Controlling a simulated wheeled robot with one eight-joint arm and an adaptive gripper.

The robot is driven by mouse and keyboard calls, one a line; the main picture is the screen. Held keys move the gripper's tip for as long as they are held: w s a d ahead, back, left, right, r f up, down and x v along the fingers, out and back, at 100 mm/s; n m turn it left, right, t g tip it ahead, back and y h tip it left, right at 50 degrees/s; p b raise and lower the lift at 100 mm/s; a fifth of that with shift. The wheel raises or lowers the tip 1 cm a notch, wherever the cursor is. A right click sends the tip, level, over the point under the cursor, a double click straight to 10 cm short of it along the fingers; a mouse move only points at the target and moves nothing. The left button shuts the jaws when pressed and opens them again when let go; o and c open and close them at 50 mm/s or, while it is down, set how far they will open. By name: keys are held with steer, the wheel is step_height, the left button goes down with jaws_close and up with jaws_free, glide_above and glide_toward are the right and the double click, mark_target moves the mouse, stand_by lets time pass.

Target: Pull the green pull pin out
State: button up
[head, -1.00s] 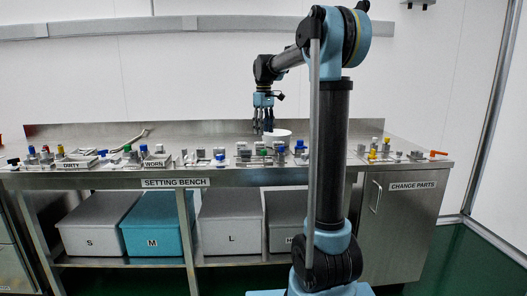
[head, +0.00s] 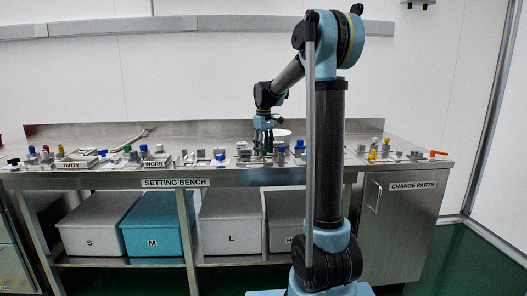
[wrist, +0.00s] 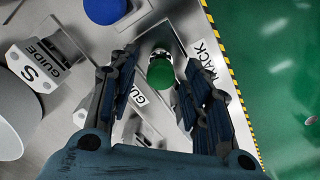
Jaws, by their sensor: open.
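The green pull pin shows in the wrist view as a round green knob (wrist: 160,72) on a metal block, seen from above. My gripper (wrist: 167,52) is open, with one finger to the left of the knob and one to the right. A gap shows between the knob and each finger, and I cannot tell how far the fingertips are above or below it. In the head view my gripper (head: 263,148) is low over the middle of the setting bench (head: 100,181), hiding the green knob there.
A blue knob (wrist: 105,8) stands beside the green one. A plate labelled GUIDE S (wrist: 36,65) and a round pale dish (wrist: 15,120) are on the left in the wrist view. The bench edge with yellow-black tape (wrist: 232,62) is on the right. Several fittings line the bench.

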jaws_close()
steer(key=shift+w+r, duration=0.1)
steer(key=shift+r, duration=1.05)
jaws_free()
step_height(320, 180, up, 12)
steer(key=shift+f, duration=0.1)
